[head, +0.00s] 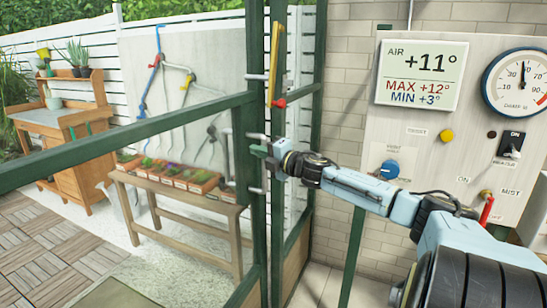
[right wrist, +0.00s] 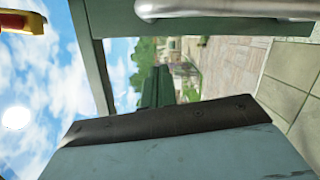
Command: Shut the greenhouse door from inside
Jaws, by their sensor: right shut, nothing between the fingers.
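The greenhouse door has a dark green frame; its upright stile (head: 258,220) stands at the middle of the head view, with a mid rail (head: 120,140) running left. Pale handle parts (head: 228,155) show at the stile; a silver bar on a green member also shows at the top of the right wrist view (right wrist: 215,9). My right gripper (head: 260,150) is shut and empty, its green tips in front of the stile. I cannot tell whether they touch it. My left gripper is out of view.
A control panel (head: 450,150) with dials and switches hangs on the brick wall at right, close behind my right arm. A yellow bar with a red end (head: 275,60) is by the stile. Outside are a wooden bench (head: 180,202) with potted plants and a potting table (head: 60,120).

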